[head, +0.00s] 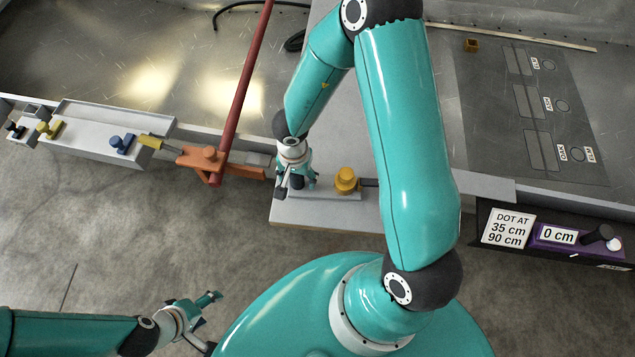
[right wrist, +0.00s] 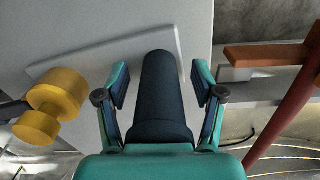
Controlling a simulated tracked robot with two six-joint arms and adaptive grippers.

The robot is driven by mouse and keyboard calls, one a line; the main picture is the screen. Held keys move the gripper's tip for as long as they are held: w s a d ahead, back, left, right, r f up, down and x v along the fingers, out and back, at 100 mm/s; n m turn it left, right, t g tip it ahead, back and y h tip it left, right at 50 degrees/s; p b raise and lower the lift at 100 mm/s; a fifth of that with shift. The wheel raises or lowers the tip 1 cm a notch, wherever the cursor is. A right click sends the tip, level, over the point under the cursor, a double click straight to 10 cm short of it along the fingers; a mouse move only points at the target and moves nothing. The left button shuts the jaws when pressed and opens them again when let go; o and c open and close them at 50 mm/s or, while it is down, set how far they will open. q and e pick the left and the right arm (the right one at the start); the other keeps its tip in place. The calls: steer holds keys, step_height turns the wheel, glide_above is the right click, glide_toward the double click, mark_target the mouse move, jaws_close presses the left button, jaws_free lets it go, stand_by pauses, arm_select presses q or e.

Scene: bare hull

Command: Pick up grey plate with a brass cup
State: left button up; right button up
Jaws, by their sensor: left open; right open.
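A thin grey plate (head: 340,194) lies on the light grey board, with a brass-yellow cup-like piece (head: 346,179) at its right end. The right wrist view shows the plate (right wrist: 95,55) and the yellow piece (right wrist: 48,107) at left. A dark upright post (right wrist: 160,95) stands over the plate between the fingers of my right gripper (right wrist: 161,80). The fingers are open, one on each side, with gaps showing. In the head view my right gripper (head: 296,184) is at the plate's left end. My left gripper (head: 208,312) is open and empty, low over the floor.
An orange clamp-like piece (head: 205,158) with a long red bar (head: 245,80) stands left of the right gripper. A grey tray (head: 85,135) with blue and yellow knobs is further left. A purple box (head: 560,238) and a small brass block (head: 472,45) are at right.

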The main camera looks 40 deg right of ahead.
jaws_close()
steer(key=shift+r, duration=0.1)
stand_by(0.3)
